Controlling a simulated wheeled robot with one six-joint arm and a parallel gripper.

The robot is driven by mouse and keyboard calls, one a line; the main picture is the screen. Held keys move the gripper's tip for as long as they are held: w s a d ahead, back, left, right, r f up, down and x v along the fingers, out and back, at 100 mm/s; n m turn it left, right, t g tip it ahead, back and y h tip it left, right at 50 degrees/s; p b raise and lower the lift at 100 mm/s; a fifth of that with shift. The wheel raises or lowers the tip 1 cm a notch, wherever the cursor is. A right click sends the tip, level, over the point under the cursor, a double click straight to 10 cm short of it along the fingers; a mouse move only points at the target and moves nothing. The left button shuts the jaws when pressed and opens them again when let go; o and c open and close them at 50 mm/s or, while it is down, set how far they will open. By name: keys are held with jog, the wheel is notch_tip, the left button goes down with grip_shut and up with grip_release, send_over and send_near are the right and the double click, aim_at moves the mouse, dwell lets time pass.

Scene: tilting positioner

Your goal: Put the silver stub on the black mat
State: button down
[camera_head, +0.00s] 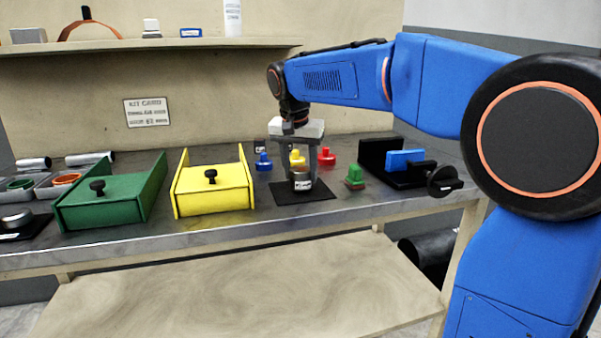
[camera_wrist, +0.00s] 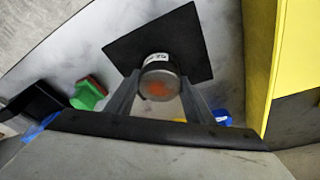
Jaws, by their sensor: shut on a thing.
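The silver stub (camera_wrist: 160,79) is a short metal cylinder with a white label and a rusty patch on its end. It also shows in the head view (camera_head: 302,180), at the black mat. The black mat (camera_wrist: 193,28) is a flat dark square on the bench; in the head view it lies under the stub (camera_head: 318,194). My gripper (camera_head: 301,172) points down over the mat and is shut on the stub, with a finger on each side. Whether the stub's underside touches the mat, I cannot tell. My fingers also show in the wrist view (camera_wrist: 158,92).
A yellow box (camera_head: 213,202) stands left of the mat and a green box (camera_head: 108,215) further left. Blue (camera_head: 263,162), yellow (camera_head: 297,159) and red (camera_head: 326,157) knobs stand behind. A green block (camera_head: 355,177) and a black fixture (camera_head: 400,180) are to the right.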

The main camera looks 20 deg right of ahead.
jog(key=shift+f, duration=0.2)
jog(key=shift+f, duration=0.1)
jog(key=c, duration=0.8)
grip_release()
jog(key=shift+c, duration=0.2)
jog(key=v, duration=1.2)
jog(key=s+d+f+n+t, duration=0.1)
jog(key=s+d+f+n, duration=0.2)
jog(key=s+f, duration=1.1)
jog(key=s+d+f+n+t+y, duration=0.1)
jog(key=s+d+f+n, duration=0.2)
jog(key=s+f, duration=1.2)
jog(key=s+d, duration=0.3)
jog(key=shift+f+n+y, duration=0.15)
jog(key=shift+n+y, duration=0.15)
jog(key=shift+n, duration=0.1)
